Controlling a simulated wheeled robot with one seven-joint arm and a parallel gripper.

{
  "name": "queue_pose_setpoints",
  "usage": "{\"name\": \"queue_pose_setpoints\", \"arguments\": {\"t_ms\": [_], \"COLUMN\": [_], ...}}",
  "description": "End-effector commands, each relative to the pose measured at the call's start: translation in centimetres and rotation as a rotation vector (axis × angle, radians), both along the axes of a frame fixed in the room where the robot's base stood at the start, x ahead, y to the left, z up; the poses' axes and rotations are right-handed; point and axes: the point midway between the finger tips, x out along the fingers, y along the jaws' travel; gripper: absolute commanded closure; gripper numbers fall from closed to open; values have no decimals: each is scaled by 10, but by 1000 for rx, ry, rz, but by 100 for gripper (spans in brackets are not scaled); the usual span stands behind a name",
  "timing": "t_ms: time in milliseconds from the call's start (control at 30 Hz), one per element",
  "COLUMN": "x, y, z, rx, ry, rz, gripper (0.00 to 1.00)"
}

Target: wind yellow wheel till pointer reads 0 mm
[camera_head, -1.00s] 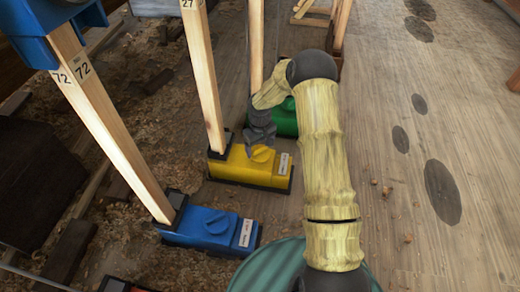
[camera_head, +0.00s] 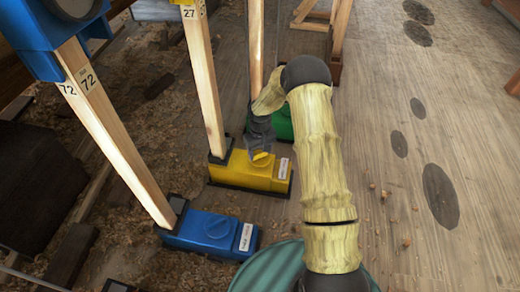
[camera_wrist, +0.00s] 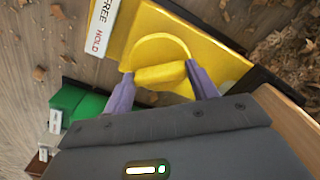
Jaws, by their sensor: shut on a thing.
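The yellow wheel (camera_head: 261,159) sits on top of a yellow box (camera_head: 228,173) at the foot of a wooden post marked 27. My gripper (camera_head: 260,152) is over the wheel and hides part of it in the head view. In the wrist view the wheel (camera_wrist: 160,46) is a round yellow knob with a raised bar across it. The two purple fingers of my gripper (camera_wrist: 159,74) are shut on the ends of this bar. A white label reading FREE and HOLD (camera_wrist: 98,26) lies beside the wheel. I cannot make out a pointer or a millimetre scale.
A blue box (camera_head: 205,234) with its own knob and a post marked 72 stands nearer, at the lower left. A green box (camera_head: 284,122) stands behind the yellow one. Wood chips litter the floor. The plank floor to the right (camera_head: 420,150) is mostly clear.

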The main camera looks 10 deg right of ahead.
Motion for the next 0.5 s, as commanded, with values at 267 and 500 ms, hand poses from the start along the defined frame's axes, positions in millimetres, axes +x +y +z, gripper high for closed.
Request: {"name": "queue_pose_setpoints", "arguments": {"t_ms": [267,500], "x": [0,0], "y": [1,1], "z": [7,7], "rx": [0,0], "ry": [2,1], "rz": [-191,-414], "gripper": [65,65]}}
